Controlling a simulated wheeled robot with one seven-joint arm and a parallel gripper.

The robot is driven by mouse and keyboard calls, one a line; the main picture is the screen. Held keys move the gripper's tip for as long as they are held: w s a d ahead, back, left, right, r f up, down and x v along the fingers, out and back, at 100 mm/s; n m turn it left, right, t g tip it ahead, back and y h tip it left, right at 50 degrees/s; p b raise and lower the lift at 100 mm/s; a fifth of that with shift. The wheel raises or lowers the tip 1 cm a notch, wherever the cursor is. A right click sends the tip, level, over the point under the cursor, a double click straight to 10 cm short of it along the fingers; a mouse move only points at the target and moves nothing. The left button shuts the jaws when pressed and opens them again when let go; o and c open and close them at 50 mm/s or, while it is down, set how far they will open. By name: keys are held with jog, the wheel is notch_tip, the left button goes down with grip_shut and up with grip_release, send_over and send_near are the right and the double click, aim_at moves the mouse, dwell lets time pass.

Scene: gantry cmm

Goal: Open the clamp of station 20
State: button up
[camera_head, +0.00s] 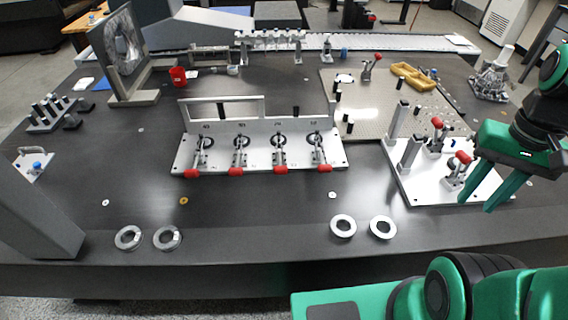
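A white fixture plate (258,155) in the middle of the table carries a row of several toggle clamps with red handle tips lying toward the front edge. Small labels stand behind the clamps, but I cannot read them surely, so I cannot tell which one is station 20. The red tips show at the left end (191,174), then (236,171), (280,171) and the right end (325,168). My gripper (477,206) is at the right, its green fingers apart and pointing down, with nothing seen between them. It is over or in front of a second white fixture, well away from the row.
The second white fixture (408,178) has two red-handled clamps, upper (437,122) and lower (463,157), and grey posts. Metal rings (343,226) lie near the front edge. A pegboard plate (375,100) is behind. A grey gantry column (40,215) stands left.

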jog(key=shift+o, duration=1.2)
jog(key=o, duration=0.3)
jog(key=shift+s+r, duration=0.2)
jog(key=shift+s, duration=0.2)
jog(key=w+a+n+t+h, duration=0.15)
jog(key=w+a, duration=0.25)
jog(key=w, duration=0.7)
jog(key=n+t+y, duration=0.1)
jog(key=n+t, duration=0.2)
jog(key=n, duration=0.2)
send_near(281, 167)
jog(key=shift+m, duration=0.25)
jog(key=x, duration=0.8)
jog(key=shift+w+f, duration=0.1)
jog(key=shift+f, duration=0.3)
